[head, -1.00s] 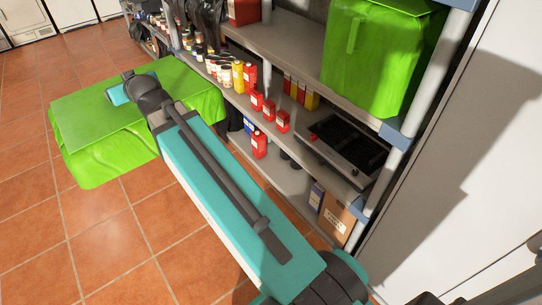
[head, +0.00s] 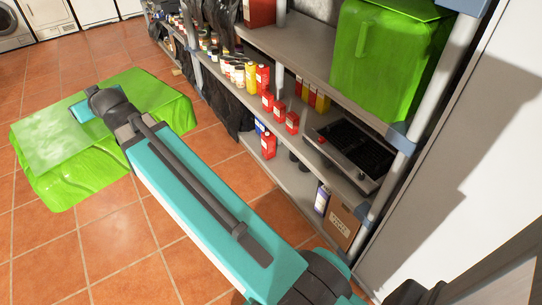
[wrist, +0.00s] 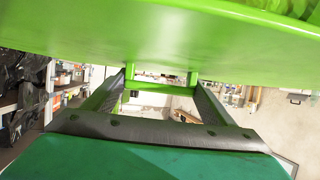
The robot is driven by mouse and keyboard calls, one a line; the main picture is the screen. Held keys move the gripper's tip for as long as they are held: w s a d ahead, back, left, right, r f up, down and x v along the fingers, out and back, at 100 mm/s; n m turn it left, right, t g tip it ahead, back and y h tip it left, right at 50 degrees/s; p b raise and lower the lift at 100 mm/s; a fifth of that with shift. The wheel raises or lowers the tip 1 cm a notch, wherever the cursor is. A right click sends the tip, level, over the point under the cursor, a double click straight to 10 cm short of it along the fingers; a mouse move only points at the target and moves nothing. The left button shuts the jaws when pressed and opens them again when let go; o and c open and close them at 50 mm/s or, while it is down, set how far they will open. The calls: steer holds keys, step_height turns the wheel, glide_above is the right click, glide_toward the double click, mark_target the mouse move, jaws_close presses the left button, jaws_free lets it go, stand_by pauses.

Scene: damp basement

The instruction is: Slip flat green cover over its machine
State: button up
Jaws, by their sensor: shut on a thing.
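A bright green cover (head: 60,140) with a broad flat top and wavy hanging sides is held out at the left in the head view, above the tiled floor. Its green underside or side fills the top of the wrist view (wrist: 160,40). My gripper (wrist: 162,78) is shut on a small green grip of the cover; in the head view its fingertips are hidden. A low silver machine with a black top (head: 350,148) sits uncovered on the middle shelf at the right, apart from the cover.
A tall green cover (head: 385,60) stands on the upper shelf, above the low machine. Red cartons (head: 268,103), jars and bottles line the middle shelf to the machine's left. A grey shelf post (head: 412,105) stands at its right. The tiled floor (head: 130,235) is clear in front.

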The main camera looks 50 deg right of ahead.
steer(key=shift+d, duration=0.25)
steer(key=s+d+f+m+g+h+b, duration=0.2)
steer(key=s+d+f+m+h+b, duration=0.15)
steer(key=d+f+b, duration=0.45)
steer(key=s+d+f+m+g+h+b, duration=0.1)
steer(key=s+d+f+m+h+b, duration=0.25)
steer(key=d+b, duration=0.4)
steer(key=s+d+f+m+g+h+b, duration=0.25)
steer(key=s+d+f+b, duration=0.3)
steer(key=d, duration=0.45)
steer(key=s+d+f+m+g+h+b, duration=0.1)
steer(key=s+d+f+m+g+b, duration=0.1)
steer(key=s+b, duration=0.4)
steer(key=s+d+f+m+g+h+b, duration=0.1)
steer(key=s+d+f+m+g+b, duration=0.2)
steer(key=s, duration=0.8)
steer(key=s+d+f+m+g+h+b, duration=0.2)
steer(key=s+d+f+m+g+b, duration=0.1)
steer(key=s+d+m+g+b, duration=0.3)
steer(key=s+d+b, duration=0.2)
steer(key=s+d, duration=0.1)
steer(key=shift+f+b, duration=0.25)
steer(key=shift+b, duration=0.05)
steer(key=shift+s+r+m+p, duration=0.1)
steer(key=shift+s+m+p, duration=0.05)
steer(key=shift+m+p, duration=0.15)
